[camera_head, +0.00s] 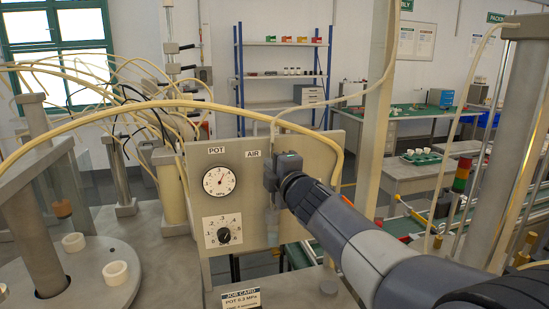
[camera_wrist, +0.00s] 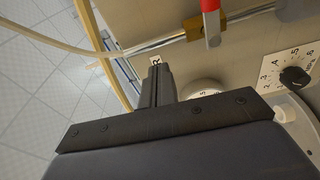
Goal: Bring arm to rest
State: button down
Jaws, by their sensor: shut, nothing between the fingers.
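My arm (camera_head: 345,230) reaches from the lower right of the head view to the front of a beige panel (camera_head: 256,215). My gripper (camera_head: 270,185) is at its end, in front of the panel's right part, below the AIR label. In the wrist view my gripper (camera_wrist: 156,72) shows as narrow dark fingers, shut with nothing between them. Its tips overlap a label on the panel, with part of the lettering hidden. Whether the fingers touch the panel cannot be told.
The panel carries a POT gauge (camera_head: 219,182) and a black knob (camera_head: 224,234). A red lever (camera_wrist: 210,22) on a brass valve (camera_wrist: 193,28) is close to my gripper. Hoses (camera_head: 150,108) arch overhead. A post (camera_head: 378,120) and signal tower (camera_head: 461,180) stand right.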

jog(key=shift+s+a+b, duration=0.1)
jog(key=shift+a+b, duration=0.35)
jog(key=shift+a, duration=0.45)
